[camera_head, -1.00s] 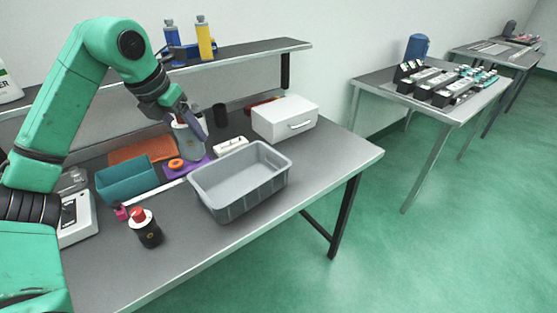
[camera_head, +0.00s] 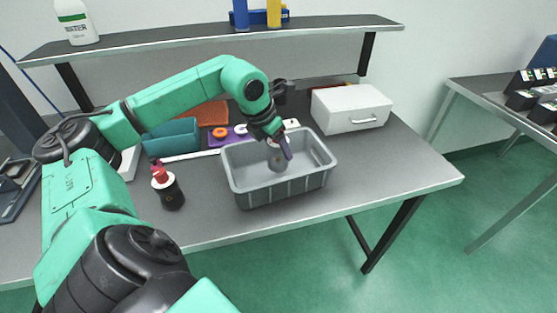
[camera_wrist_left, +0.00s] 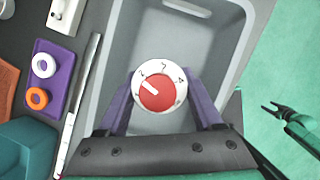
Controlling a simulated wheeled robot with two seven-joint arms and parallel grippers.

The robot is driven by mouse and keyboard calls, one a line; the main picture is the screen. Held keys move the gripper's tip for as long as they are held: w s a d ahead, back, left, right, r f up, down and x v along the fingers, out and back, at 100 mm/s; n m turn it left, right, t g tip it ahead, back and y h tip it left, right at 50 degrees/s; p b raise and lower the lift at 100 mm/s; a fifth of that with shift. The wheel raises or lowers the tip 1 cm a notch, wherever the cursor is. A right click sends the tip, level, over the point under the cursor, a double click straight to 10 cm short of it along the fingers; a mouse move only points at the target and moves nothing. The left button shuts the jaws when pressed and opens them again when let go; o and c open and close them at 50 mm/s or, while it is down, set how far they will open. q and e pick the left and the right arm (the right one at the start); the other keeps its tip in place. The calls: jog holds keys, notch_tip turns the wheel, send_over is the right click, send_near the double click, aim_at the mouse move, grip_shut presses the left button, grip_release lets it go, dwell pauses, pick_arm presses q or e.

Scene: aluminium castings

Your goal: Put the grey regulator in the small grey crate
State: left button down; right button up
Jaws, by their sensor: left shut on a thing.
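The small grey crate (camera_head: 290,191) stands open on the bench; in the left wrist view its floor (camera_wrist_left: 165,45) looks bare around the regulator. My left gripper (camera_head: 280,150) is over the crate, shut on the grey regulator (camera_head: 277,162). In the left wrist view the purple fingers of my left gripper (camera_wrist_left: 174,100) are on both sides of the regulator's red knob and white numbered dial (camera_wrist_left: 157,88). The regulator appears within the crate's outline; I cannot tell whether it touches the floor. My right gripper (camera_wrist_left: 274,108) shows small at the right of that view, its tips apart.
Left of the crate are a teal bin (camera_head: 172,138), a purple tray (camera_head: 233,137) with rings, and a dark red-capped bottle (camera_head: 167,188). A white drawer box (camera_head: 350,107) stands behind right. The bench's right part is clear. A shelf (camera_head: 210,41) runs above.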

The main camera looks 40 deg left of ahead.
aim_at(276, 156)
pick_arm(q)
jog(key=f, duration=0.3)
jog(key=shift+s, duration=0.2)
jog(key=shift+f, duration=0.4)
jog(key=shift+w+f, duration=0.15)
jog(key=shift+f, duration=0.05)
jog(key=shift+c, duration=0.2)
grip_release()
jog(key=shift+r, duration=0.3)
jog(key=shift+s+a+r, duration=0.15)
jog(key=shift+s+r, duration=0.05)
jog(key=b+v, duration=0.2)
jog(key=v, duration=0.9)
jog(key=shift+s+r, duration=0.1)
jog(key=shift+r, duration=0.05)
